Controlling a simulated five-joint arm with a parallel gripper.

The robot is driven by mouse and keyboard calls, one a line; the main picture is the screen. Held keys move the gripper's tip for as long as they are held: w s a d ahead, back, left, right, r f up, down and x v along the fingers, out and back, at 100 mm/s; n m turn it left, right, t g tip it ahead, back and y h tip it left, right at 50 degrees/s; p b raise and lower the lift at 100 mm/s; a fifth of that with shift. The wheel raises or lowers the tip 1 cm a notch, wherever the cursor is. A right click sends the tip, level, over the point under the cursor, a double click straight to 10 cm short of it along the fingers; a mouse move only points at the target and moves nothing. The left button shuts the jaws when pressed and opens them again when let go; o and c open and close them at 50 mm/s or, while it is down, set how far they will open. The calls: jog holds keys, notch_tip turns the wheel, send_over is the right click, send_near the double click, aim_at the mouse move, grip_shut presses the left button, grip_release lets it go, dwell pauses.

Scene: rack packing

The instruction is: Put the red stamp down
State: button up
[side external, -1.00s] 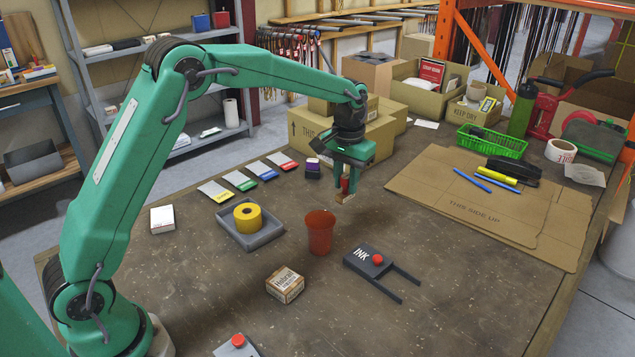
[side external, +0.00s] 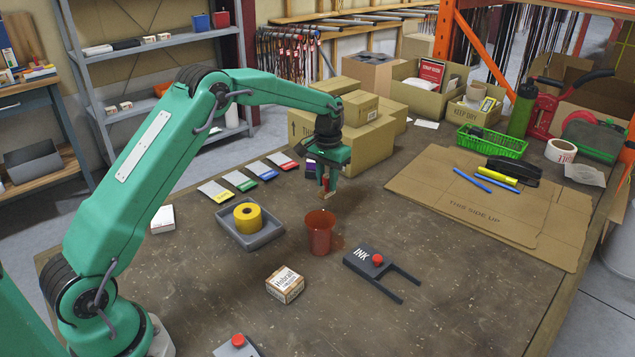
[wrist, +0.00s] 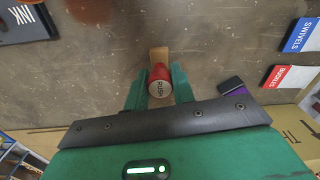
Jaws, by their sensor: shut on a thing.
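My gripper (side external: 326,181) is shut on the red stamp (side external: 326,188). In the wrist view the stamp's round red handle (wrist: 160,85), marked RUSH, sits between the green fingers (wrist: 159,88), with its wooden block (wrist: 158,55) beyond. In the side view the stamp hangs upright behind the red cup and appears to be a little above the table; the exact gap is hard to tell. A purple-and-black item (side external: 310,168) stands just left of my gripper, partly hidden by it; it also shows right of the fingers in the wrist view (wrist: 236,90).
The red cup (side external: 320,235) stands in front of the stamp. Several coloured label cards (side external: 248,178) lie to the left, with cardboard boxes (side external: 352,148) behind. The table right of my gripper is bare.

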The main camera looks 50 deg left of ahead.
aim_at(326, 190)
jog(key=shift+w+a+f, duration=0.1)
jog(key=shift+a, duration=0.1)
jog(key=shift+f, duration=2)
jog(key=shift+f, duration=0.1)
jog(key=o, duration=1)
notch_tip(326, 190, up, 12)
jog(key=shift+f, duration=0.1)
jog(key=shift+r, duration=0.2)
